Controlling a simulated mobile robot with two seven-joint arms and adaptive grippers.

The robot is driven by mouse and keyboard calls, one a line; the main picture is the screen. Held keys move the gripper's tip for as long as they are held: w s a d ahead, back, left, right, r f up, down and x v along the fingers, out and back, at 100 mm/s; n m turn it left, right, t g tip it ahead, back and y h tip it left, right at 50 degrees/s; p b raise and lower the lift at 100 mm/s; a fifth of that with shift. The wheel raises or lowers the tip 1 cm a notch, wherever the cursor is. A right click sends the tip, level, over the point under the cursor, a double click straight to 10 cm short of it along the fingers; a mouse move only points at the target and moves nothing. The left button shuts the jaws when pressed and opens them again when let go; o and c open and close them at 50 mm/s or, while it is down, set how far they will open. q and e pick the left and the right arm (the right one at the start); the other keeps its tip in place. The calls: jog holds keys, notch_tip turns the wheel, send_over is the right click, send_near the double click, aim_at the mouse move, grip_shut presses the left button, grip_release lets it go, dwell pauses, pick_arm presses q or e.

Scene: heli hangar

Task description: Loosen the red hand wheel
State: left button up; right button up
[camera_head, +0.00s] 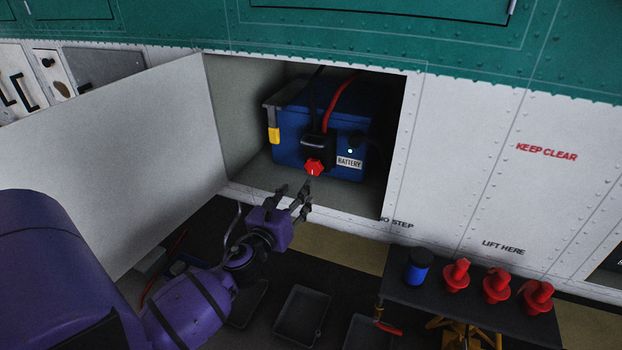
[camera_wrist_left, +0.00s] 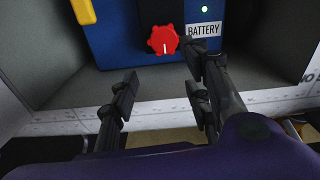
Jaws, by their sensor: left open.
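The red hand wheel (camera_head: 314,167) sits on the front of a black connector (camera_head: 318,145) on the blue battery (camera_head: 292,152), inside an open bay. It also shows in the left wrist view (camera_wrist_left: 162,40), with a white mark on its lower face. My left gripper (camera_head: 293,188) is open and empty at the bay's front edge, below and a little left of the wheel in the head view. In the left wrist view its fingers (camera_wrist_left: 160,82) stand apart, with the wheel ahead of them and beyond their tips. My right gripper is not in view.
The open bay door (camera_head: 150,140) stands to the left. A yellow latch (camera_head: 273,135) is on the battery's left. A dark table (camera_head: 440,296) at the lower right bears a blue jar (camera_head: 417,266) and several red plugs (camera_head: 496,286). Grey trays (camera_head: 301,313) lie below.

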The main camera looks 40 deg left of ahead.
aim_at(310, 168)
pick_arm(q)
jog(key=shift+m, duration=0.6)
jog(key=x, duration=0.2)
jog(key=r+x, duration=0.1)
jog(key=x, duration=0.4)
jog(key=shift+w+r, duration=0.25)
jog(key=shift+r, duration=0.15)
jog(key=shift+w+a, duration=0.2)
jog(key=shift+w, duration=0.5)
jog(key=c, duration=1)
